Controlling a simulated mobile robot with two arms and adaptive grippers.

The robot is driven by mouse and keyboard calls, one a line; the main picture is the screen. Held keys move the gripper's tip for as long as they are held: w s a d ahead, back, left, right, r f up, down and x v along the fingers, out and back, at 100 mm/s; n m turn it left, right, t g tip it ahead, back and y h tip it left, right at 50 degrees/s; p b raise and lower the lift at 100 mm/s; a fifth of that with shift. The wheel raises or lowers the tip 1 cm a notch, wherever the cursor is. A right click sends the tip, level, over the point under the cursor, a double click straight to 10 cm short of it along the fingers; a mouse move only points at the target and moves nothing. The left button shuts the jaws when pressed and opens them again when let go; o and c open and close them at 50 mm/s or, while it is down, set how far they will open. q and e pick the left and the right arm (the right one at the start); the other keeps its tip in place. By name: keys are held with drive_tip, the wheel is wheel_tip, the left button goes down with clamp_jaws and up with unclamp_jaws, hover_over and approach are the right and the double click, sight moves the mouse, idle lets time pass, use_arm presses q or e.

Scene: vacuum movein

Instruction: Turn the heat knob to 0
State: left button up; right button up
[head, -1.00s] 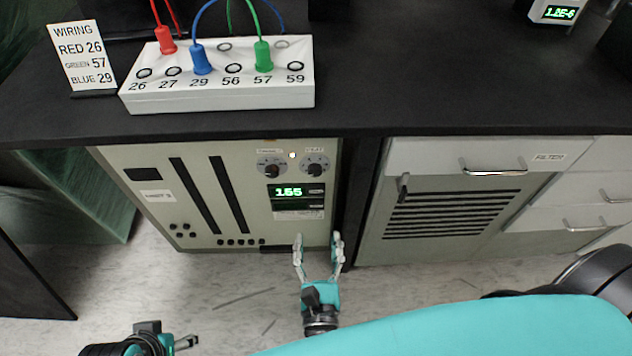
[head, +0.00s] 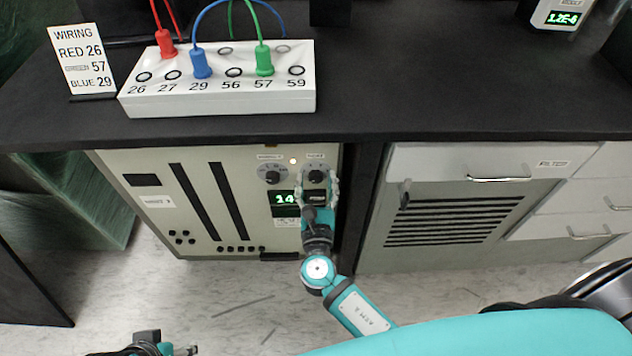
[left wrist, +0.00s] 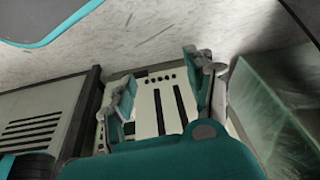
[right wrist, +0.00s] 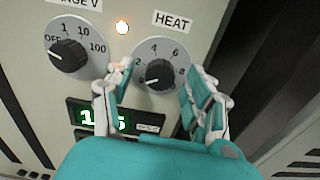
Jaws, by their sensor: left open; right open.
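The heat knob (right wrist: 161,75) is a dark round knob on a grey dial labelled HEAT in the right wrist view. Its white mark is on the lower left side, near the 0. The knob also shows on the cabinet front in the head view (head: 316,176). My right gripper (right wrist: 157,88) is open, with one finger to each side of the knob. I cannot tell whether they touch it. In the head view my right gripper (head: 318,188) reaches up to the knob. My left gripper (left wrist: 160,90) is open and empty, low at the left of the head view.
A second knob (right wrist: 70,54) with an OFF mark sits left of the heat dial. A lit green display (right wrist: 100,118) is below, partly hidden by my gripper. The black worktop (head: 400,105) overhangs the cabinet. A white socket box (head: 215,98) with colored plugs stands on it.

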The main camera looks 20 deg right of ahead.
drive_tip(key=shift+w, duration=0.15)
drive_tip(key=shift+c, duration=0.2)
clamp_jaws()
drive_tip(key=shift+r+n+p, duration=0.2)
drive_tip(key=shift+n+p, duration=0.1)
drive_tip(key=shift+p, duration=0.25)
drive_tip(key=shift+f+n+p, duration=0.15)
drive_tip(key=shift+n+p, duration=0.95)
drive_tip(key=shift+f, duration=0.1)
use_arm(q)
drive_tip(key=x, duration=0.6)
drive_tip(key=shift+f, duration=0.45)
drive_tip(key=shift+s+d, duration=0.1)
drive_tip(key=shift+d, duration=0.05)
use_arm(e)
drive_tip(key=shift+o, duration=0.2)
unclamp_jaws()
